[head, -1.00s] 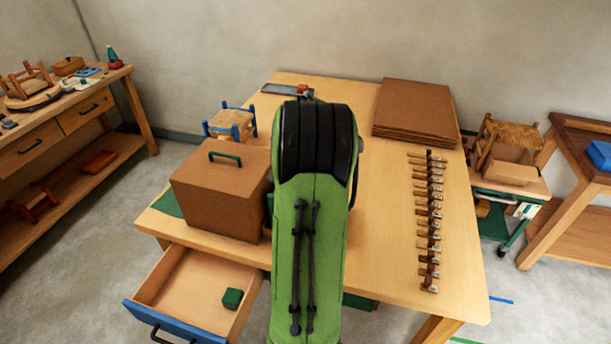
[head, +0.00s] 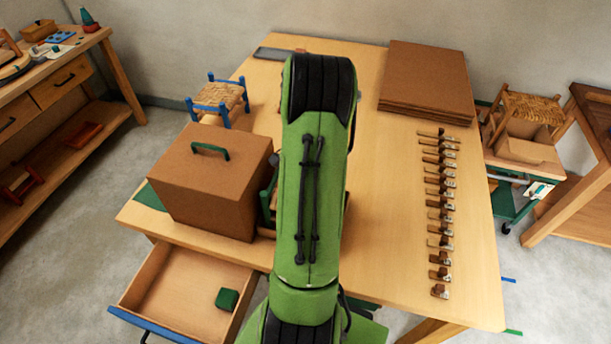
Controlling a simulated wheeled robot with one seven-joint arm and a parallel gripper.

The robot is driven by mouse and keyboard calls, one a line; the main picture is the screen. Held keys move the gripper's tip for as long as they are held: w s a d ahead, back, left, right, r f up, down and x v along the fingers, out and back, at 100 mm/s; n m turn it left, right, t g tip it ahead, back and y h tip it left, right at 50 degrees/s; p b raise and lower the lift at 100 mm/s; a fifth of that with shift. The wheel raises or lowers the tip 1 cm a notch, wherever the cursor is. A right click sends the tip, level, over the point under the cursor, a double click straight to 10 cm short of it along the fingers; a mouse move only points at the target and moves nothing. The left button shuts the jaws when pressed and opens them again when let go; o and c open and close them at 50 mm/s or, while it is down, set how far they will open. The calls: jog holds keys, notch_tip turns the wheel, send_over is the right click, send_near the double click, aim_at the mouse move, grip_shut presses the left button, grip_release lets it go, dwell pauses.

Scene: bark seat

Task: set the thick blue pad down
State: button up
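I do not see a thick blue pad in the head view. My green arm stands in front of the middle of the worktable (head: 385,240), and my gripper is hidden behind it or out of frame. Whatever my gripper may hold is hidden too. A small green block (head: 228,299) lies in the open drawer (head: 165,292) at the table's front left.
A brown box (head: 205,185) with a green handle stands left of my arm. A small blue-framed chair (head: 217,103) is behind it. Brown sheets (head: 427,78) lie at the back right. A column of small brown tools (head: 439,215) runs down the right side.

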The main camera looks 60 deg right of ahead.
jog(key=shift+a+f, duration=0.1)
jog(key=shift+f, duration=0.3)
jog(key=shift+f, duration=0.25)
jog(key=o, duration=1)
jog(key=shift+r, duration=0.1)
